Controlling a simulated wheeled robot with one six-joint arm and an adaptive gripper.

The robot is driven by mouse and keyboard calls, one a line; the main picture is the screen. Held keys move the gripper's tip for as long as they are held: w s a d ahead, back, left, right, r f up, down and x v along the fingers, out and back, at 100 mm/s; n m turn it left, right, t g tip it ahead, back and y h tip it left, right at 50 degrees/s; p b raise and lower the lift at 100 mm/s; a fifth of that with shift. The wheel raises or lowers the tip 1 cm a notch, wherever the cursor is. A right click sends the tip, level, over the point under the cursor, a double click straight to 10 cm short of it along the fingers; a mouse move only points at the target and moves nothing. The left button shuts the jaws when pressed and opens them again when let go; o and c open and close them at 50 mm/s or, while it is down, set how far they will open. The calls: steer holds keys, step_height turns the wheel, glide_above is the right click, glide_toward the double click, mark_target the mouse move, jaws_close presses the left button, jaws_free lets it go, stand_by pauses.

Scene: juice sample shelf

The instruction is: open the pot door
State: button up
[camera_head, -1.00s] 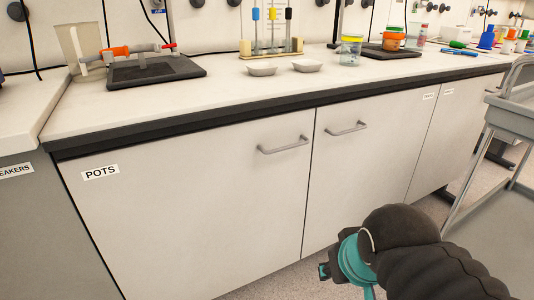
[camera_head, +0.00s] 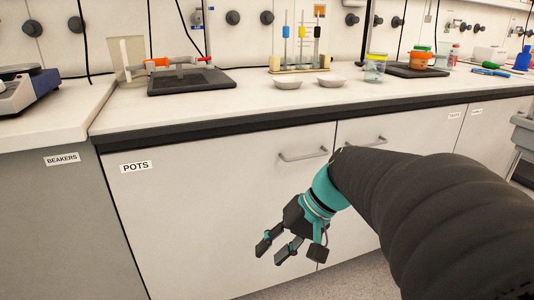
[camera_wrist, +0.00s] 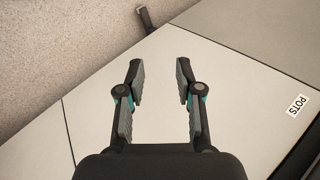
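The pot door (camera_head: 200,205) is a white cabinet door under the counter, labelled POTS (camera_head: 136,167) at its upper left. It looks closed. Its grey bar handle (camera_head: 303,155) is near the upper right corner. My gripper (camera_head: 284,252) is open and empty, in front of the door's right part and below the handle in the head view. In the wrist view, the spread fingers of my gripper (camera_wrist: 160,80) are over the pale door (camera_wrist: 230,90), with the POTS label (camera_wrist: 299,105) at right. The handle does not show in the wrist view.
A neighbouring door with its own handle (camera_head: 366,144) is partly behind my arm. A grey BEAKERS cabinet (camera_head: 65,215) is at left. The counter (camera_head: 200,113) above holds a dark stand, dishes and jars. A grey cart (camera_head: 524,135) is at far right.

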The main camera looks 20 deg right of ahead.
steer(key=w+d+r+m+t+y, duration=0.1)
steer(key=w+d+r+y, duration=0.15)
steer(key=w+d, duration=0.2)
steer(key=m+t+y, duration=0.3)
steer(key=t+y, duration=0.3)
steer(key=t, duration=0.4)
glide_toward(308, 157)
steer(key=shift+h, duration=0.25)
steer(key=p+x, duration=0.1)
steer(key=x, duration=0.9)
steer(key=shift+w+d, duration=0.1)
steer(key=shift+c, duration=0.2)
jaws_close()
